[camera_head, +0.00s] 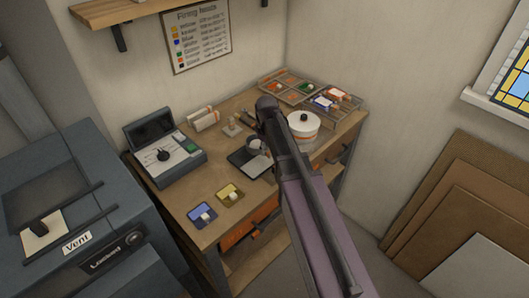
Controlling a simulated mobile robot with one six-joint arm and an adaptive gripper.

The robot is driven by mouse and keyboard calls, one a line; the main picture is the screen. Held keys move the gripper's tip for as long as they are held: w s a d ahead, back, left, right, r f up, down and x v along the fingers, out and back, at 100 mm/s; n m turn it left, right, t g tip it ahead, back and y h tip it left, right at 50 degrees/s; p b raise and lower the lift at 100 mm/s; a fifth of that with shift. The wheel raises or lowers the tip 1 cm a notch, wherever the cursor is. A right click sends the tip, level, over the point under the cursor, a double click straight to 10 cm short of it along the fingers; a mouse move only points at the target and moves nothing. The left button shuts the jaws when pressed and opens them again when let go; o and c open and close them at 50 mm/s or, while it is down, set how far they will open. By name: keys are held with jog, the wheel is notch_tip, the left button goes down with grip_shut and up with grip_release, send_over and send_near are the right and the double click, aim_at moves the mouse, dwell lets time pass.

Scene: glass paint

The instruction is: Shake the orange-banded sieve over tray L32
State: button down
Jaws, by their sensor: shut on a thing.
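My gripper (264,136) is over the workbench, largely hidden by my own dark wrist and arm. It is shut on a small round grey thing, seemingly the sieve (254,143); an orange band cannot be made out. The sieve is at the upper edge of a dark flat tray (243,160), and I cannot tell how high above it. Part of this tray is hidden by my arm. No L32 label is readable. Two other small trays, one blue (203,223) and one yellow (237,201), lie near the bench's front edge, each with a pale patch.
On the wooden bench (180,190) stand an open grey device (165,165) at left, a white lidded pot (303,135) at right, and a divided rack (290,84) at the back. A grey kiln-like unit (60,185) stands left. Boards (450,195) lean right.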

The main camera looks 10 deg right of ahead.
jog(key=shift+w+d, duration=1)
jog(key=shift+w, duration=0.7)
jog(key=shift+w+d, duration=1)
jog(key=shift+w, duration=0.75)
jog(key=shift+w+d, duration=1)
jog(key=shift+w, duration=0.7)
jog(key=shift+s+a, duration=1.65)
jog(key=shift+a, duration=0.6)
jog(key=shift+s+a, duration=1.65)
jog(key=shift+a, duration=0.6)
jog(key=shift+s+a, duration=1.65)
jog(key=shift+a, duration=0.6)
jog(key=shift+w+d, duration=1.65)
jog(key=shift+d, duration=0.6)
jog(key=shift+w+d, duration=1.65)
jog(key=shift+d, duration=0.6)
jog(key=shift+w+d, duration=1.65)
jog(key=shift+d, duration=0.6)
jog(key=shift+r+p, duration=2.5)
jog(key=shift+r, duration=0.05)
